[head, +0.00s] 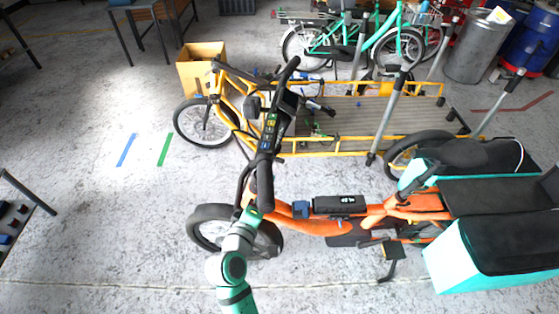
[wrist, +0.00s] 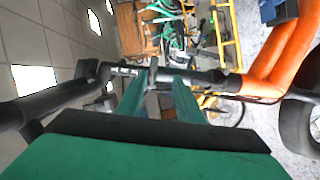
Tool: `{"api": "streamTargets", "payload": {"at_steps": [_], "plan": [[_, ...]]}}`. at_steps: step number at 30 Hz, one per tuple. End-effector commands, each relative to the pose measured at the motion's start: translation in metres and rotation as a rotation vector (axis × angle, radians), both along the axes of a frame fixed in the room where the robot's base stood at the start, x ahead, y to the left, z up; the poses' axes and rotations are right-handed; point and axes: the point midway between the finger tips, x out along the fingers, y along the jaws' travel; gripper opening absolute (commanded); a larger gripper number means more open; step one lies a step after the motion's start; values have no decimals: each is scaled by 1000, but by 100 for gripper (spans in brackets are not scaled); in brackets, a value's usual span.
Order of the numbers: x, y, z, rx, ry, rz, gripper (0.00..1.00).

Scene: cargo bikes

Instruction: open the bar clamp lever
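The orange cargo bike (head: 320,222) stands in front of me, its black handlebar (head: 268,140) upright at its left end. My green arm reaches up from the bottom to the steering column, and my gripper (head: 250,214) is beside the column's lower part, small in the head view. In the wrist view my gripper (wrist: 160,82) shows two green fingers with a clear gap. A small dark upright part (wrist: 152,73) on the dark bar shows between the fingertips; I cannot tell whether it is the clamp lever. I cannot tell whether either finger touches it.
A yellow cargo bike (head: 330,152) stands behind, with a cardboard box (head: 201,68) by its front. A turquoise cargo box (head: 450,262) is on the orange bike's right end. Open concrete floor lies to the left. The front wheel (head: 212,228) is close to my arm.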

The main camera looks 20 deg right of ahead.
Motion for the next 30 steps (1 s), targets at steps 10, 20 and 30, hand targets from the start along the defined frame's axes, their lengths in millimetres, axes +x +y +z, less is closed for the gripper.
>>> {"api": "streamTargets", "payload": {"at_steps": [10, 20, 30], "plan": [[23, -20, 9, -22, 1, -30, 33], [68, -55, 2, -20, 1, -29, 33], [89, -70, -2, -20, 0, -26, 33]]}}
